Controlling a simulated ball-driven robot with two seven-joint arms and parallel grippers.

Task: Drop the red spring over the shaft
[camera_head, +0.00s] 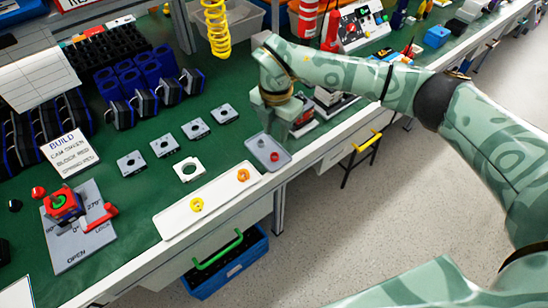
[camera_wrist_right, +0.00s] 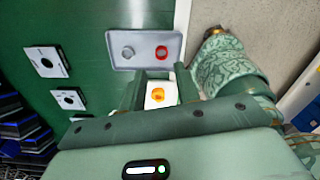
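The red spring (camera_head: 275,156) shows as a small red ring in a grey tray beside a grey round part; it also shows in the right wrist view (camera_wrist_right: 162,52). My right gripper (camera_head: 284,122) hangs above the table just behind this tray. In the wrist view its fingers (camera_wrist_right: 160,88) stand apart, with the white tray and an orange part seen through the gap. The spring lies ahead of the fingers, not between them. The switch assembly (camera_head: 62,204) stands at far left, with a red block and green ring on top; its shaft is too small to make out. My left gripper is not in view.
The grey tray (camera_head: 262,158) lies near the table's front edge. A white tray (camera_head: 219,194) with a yellow and an orange part is beside it. Several grey plates (camera_head: 195,128) lie behind. A build sign (camera_head: 68,148) stands near the assembly. A yellow coil (camera_head: 217,30) hangs at the back.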

